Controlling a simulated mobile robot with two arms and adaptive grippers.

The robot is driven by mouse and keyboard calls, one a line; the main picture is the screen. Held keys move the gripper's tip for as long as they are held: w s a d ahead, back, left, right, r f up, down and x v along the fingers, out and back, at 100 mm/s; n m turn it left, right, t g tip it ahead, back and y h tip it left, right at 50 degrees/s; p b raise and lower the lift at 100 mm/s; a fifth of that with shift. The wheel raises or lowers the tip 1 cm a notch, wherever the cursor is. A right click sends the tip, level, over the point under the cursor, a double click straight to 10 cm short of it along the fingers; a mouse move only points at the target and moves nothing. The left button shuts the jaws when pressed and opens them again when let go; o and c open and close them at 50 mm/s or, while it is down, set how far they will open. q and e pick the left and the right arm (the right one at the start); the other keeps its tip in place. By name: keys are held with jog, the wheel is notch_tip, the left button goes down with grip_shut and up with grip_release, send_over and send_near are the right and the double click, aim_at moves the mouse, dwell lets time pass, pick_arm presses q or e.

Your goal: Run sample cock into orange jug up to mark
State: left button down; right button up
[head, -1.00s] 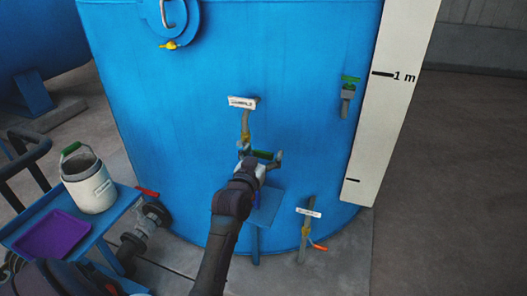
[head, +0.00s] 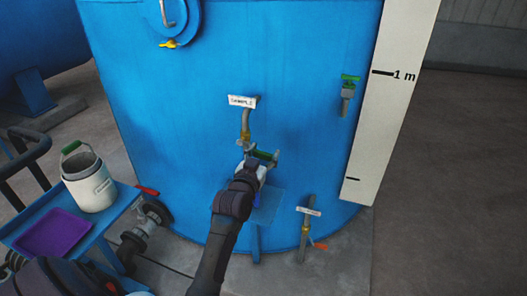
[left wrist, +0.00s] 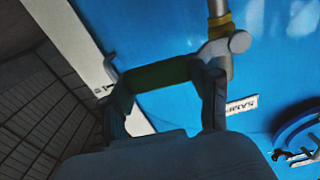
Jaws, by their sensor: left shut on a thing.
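The sample cock (head: 245,128) comes out of the blue tank's front under a white label (head: 242,101). Its green lever (head: 264,155) sticks out to the right. My left gripper (head: 262,160) is shut on that lever. In the left wrist view the green lever (left wrist: 160,75) lies between the two fingers, beside the cock's pipe with a yellow band (left wrist: 220,30). The outlet below the cock is hidden by my gripper and arm. I see no orange jug. My right gripper is not in view.
A small blue stand (head: 267,206) is below the cock, partly behind my arm. A blue cart (head: 105,240) at the left carries a white jug with a green handle (head: 92,185) and a purple tray (head: 52,234). Another labelled cock (head: 306,235) is low on the right.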

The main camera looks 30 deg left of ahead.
pick_arm(q)
jog(key=shift+f+m, duration=0.7)
jog(key=shift+m, duration=0.3)
jog(key=shift+c, duration=1.2)
grip_release()
jog(key=v, duration=1.2)
jog(key=shift+a+f, duration=0.1)
